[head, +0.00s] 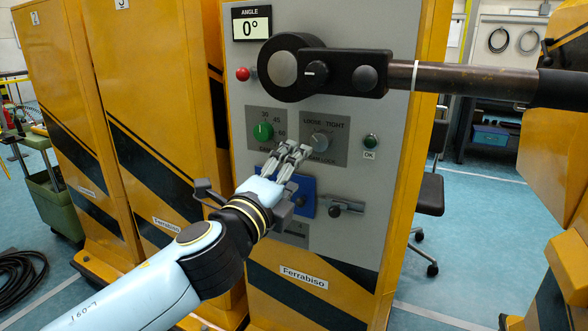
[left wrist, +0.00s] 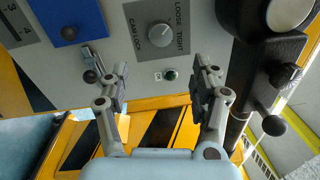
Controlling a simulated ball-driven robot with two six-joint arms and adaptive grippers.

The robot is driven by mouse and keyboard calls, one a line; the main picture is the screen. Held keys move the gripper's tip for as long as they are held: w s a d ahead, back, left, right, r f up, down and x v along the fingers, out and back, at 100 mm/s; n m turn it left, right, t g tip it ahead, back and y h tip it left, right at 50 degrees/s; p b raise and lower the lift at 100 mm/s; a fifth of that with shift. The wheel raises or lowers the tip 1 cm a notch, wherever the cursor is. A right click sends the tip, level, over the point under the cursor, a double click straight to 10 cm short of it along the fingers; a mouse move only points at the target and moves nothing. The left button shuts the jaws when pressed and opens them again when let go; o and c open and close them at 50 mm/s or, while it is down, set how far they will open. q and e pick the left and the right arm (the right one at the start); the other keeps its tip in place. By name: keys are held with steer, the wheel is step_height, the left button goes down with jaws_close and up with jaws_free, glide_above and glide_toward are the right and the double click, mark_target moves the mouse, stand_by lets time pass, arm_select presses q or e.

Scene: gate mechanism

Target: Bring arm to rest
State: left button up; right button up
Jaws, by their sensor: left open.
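The barrier arm (head: 455,80) lies level, running right from a black pivot housing (head: 335,72) on the grey panel (head: 400,115). The angle display (head: 252,23) reads 0°. The cam lock knob (head: 321,141), marked LOOSE and TIGHT, sits below the housing; it also shows in the left wrist view (left wrist: 161,35). A green angle selector knob (head: 263,131) is to its left. My left gripper (head: 292,148) is open and empty in front of the panel, below these knobs. In the left wrist view its fingers (left wrist: 160,80) are spread, apart from the knob. My right gripper is not in view.
A red button (head: 242,73) is left of the pivot, and a green OK button (head: 370,141) is right of the cam lock. A blue plate (head: 308,187) is partly hidden by my gripper. A small latch (head: 345,207) is beside it. Yellow cabinets (head: 135,90) flank the left.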

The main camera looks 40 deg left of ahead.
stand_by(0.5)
arm_select(q)
steer(key=s+a+f+n+g+h, duration=0.1)
steer(key=s+f+n+g, duration=0.4)
steer(key=f, duration=1.3)
steer(key=s+f+n+g+h, duration=0.1)
steer(key=s+f+g, duration=0.4)
steer(key=f, duration=1.4)
steer(key=s+d+f+n+g, duration=0.1)
steer(key=s+f+n+g, duration=0.1)
steer(key=s+f, duration=0.4)
steer(key=s+d+f+n+g+h, duration=0.1)
steer(key=s+f+n+g, duration=0.2)
steer(key=s, duration=1.3)
steer(key=s+d+f+n+g, duration=0.1)
steer(key=s+f+n+g, duration=0.1)
steer(key=s+f+n, duration=0.4)
steer(key=s+f, duration=0.4)
steer(key=s, duration=0.2)
steer(key=shift+d+h, duration=0.15)
steer(key=shift+h, duration=0.25)
